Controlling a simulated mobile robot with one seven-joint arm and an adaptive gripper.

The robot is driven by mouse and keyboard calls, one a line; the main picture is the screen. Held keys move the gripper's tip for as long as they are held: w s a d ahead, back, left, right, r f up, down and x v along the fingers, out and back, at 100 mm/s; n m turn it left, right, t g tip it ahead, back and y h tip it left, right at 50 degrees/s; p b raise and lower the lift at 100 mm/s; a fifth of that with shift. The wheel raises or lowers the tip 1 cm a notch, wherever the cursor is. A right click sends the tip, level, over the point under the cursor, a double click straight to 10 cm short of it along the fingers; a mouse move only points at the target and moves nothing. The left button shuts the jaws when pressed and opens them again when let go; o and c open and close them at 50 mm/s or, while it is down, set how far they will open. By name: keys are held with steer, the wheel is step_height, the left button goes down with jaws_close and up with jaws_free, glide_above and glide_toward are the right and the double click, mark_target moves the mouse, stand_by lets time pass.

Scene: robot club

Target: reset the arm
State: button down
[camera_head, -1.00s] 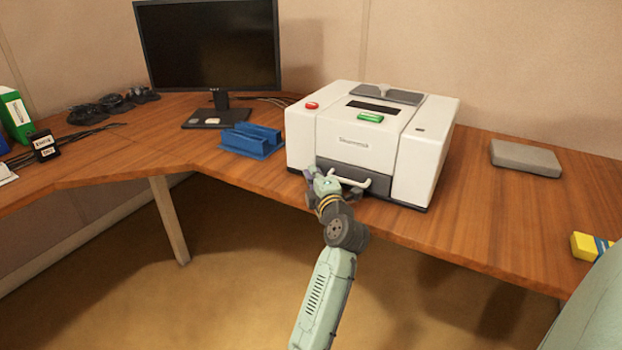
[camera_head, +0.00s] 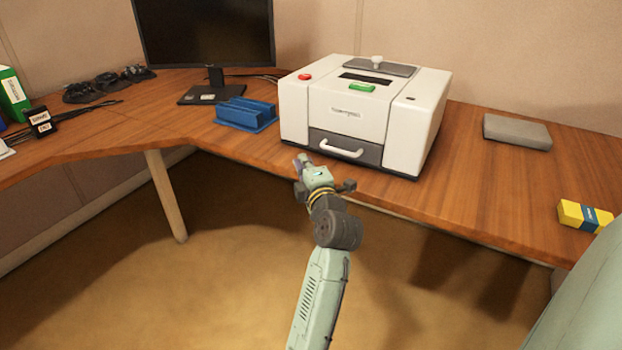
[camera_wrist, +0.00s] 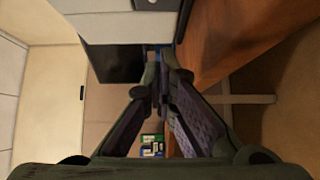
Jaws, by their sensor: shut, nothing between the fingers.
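My gripper (camera_head: 301,160) is in front of the white machine at the desk's front edge, apart from the machine's drawer handle. In the wrist view my gripper (camera_wrist: 160,88) has its fingers together with nothing between them. The white machine (camera_head: 310,115) stands on the wooden desk, with a red button, a green label and a grey lower drawer (camera_head: 365,150) with a white handle (camera_head: 341,152). The drawer looks shut.
A blue holder (camera_head: 246,116) and a monitor (camera_head: 205,35) stand left of the machine. Dark gadgets and small boxes are at far left. The floor below is open.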

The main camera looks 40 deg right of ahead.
steer(key=shift+v, duration=2.2)
steer(key=shift+r, duration=0.1)
